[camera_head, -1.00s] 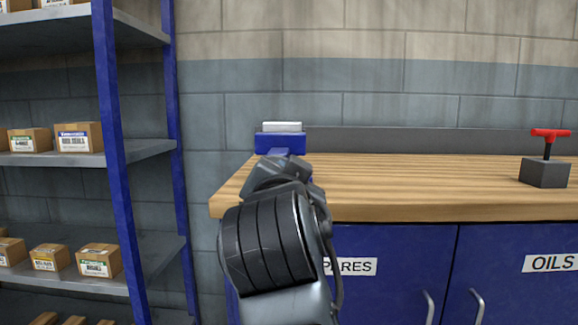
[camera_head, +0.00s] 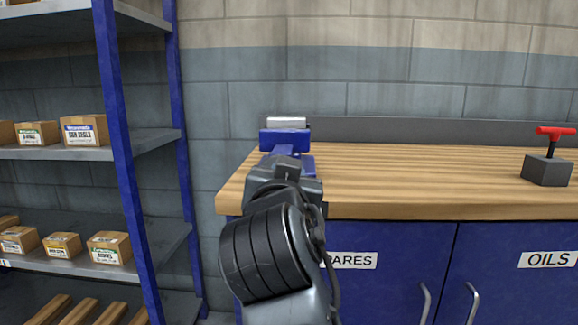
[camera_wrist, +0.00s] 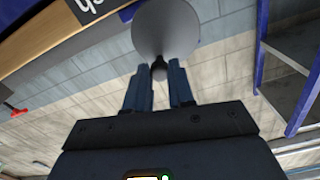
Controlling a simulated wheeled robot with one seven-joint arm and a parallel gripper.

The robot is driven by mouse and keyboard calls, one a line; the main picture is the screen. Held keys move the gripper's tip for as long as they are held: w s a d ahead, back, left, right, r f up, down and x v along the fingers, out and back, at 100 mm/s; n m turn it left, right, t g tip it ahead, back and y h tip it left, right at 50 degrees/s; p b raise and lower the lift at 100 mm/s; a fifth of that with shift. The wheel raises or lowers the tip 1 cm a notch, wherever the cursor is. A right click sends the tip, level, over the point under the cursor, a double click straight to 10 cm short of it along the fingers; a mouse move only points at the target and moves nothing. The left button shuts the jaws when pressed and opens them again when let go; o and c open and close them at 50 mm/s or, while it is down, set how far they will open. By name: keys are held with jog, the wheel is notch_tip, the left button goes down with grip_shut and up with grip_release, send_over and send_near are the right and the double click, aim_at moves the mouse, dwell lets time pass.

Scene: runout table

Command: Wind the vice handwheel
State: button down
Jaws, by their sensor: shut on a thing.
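The blue vice (camera_head: 283,138) with a pale jaw block on top stands at the left front end of the wooden bench. The handwheel (camera_wrist: 166,24) is a grey round disc at the top of the wrist view. A small dark handle knob (camera_wrist: 159,71) stands out from it. My gripper (camera_wrist: 159,76) has its two fingers closed around this knob. In the head view my arm covers the handwheel and the fingers.
The wooden bench top (camera_head: 420,175) is mostly bare. A grey block with a red T-handle (camera_head: 547,163) stands on its right. Blue cupboards are below. A blue-posted shelf rack (camera_head: 122,165) with several boxes stands close on the left.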

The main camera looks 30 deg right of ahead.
jog(key=shift+a+r, duration=0.1)
jog(key=shift+w+a+r+n+p, duration=0.1)
jog(key=shift+w+a+n+p, duration=0.05)
jog(key=shift+n+p, duration=0.8)
jog(key=shift+w+a+n+p, duration=0.1)
jog(key=shift+a+n+p, duration=0.05)
jog(key=shift+n+p, duration=0.75)
jog(key=c, duration=1.1)
grip_release()
jog(key=v, duration=0.7)
